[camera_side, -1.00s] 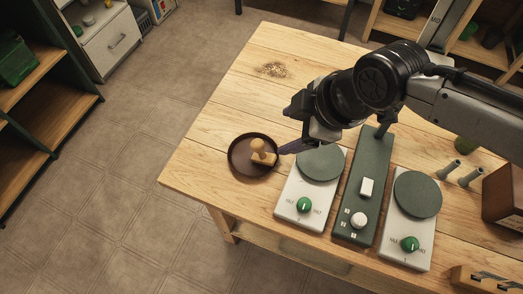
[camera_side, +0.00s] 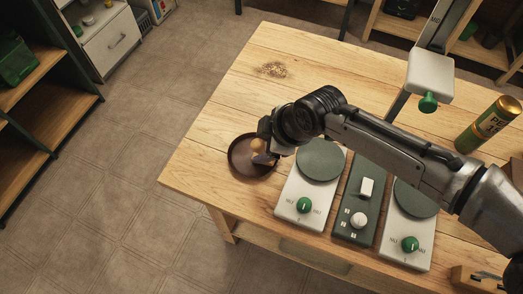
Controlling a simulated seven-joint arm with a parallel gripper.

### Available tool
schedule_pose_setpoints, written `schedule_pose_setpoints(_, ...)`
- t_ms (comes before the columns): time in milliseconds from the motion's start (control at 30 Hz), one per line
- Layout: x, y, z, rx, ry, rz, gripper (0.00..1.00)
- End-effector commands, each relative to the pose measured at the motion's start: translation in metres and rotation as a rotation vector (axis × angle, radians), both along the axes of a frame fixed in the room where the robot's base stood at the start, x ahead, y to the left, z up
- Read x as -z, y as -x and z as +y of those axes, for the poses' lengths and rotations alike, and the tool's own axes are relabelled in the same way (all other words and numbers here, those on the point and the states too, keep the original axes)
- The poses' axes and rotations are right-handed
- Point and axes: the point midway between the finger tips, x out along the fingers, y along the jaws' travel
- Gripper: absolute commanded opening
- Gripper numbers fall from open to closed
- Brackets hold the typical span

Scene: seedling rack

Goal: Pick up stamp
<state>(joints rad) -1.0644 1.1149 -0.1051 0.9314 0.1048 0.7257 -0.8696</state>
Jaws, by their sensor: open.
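The stamp has a round wooden knob (camera_side: 257,145) and stands in a dark brown round dish (camera_side: 240,166) near the left edge of the table. Its lower part is mostly hidden by my gripper (camera_side: 264,155). My gripper is open, low over the right part of the dish, with its fingers at the stamp. I cannot tell whether the fingers touch the stamp or are on both sides of it.
Two white dial devices with round green plates, one on the left (camera_side: 319,160) and one on the right (camera_side: 414,200), flank a green control box (camera_side: 358,207).

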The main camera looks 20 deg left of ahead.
Motion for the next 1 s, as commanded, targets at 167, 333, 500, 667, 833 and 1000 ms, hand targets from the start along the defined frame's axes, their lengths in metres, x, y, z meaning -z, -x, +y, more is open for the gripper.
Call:
schedule_pose_setpoints(167,0.0127,-0.0021,0.006,-0.001,0.0,0.0,0.73)
schedule_pose_setpoints(333,0.0134,-0.0024,0.0067,-0.001,0.0,0.0,0.73)
schedule_pose_setpoints(500,0.0135,-0.0024,0.0066,0.0,0.0,0.0,0.58)
schedule_pose_setpoints(667,0.0134,-0.0024,0.0065,0.0,0.0,0.0,0.29)
schedule_pose_setpoints(833,0.0135,-0.0024,0.0064,0.0,0.0,0.0,0.0)
schedule_pose_setpoints(1000,0.0132,-0.0025,0.0064,0.0,0.0,0.0,0.0)
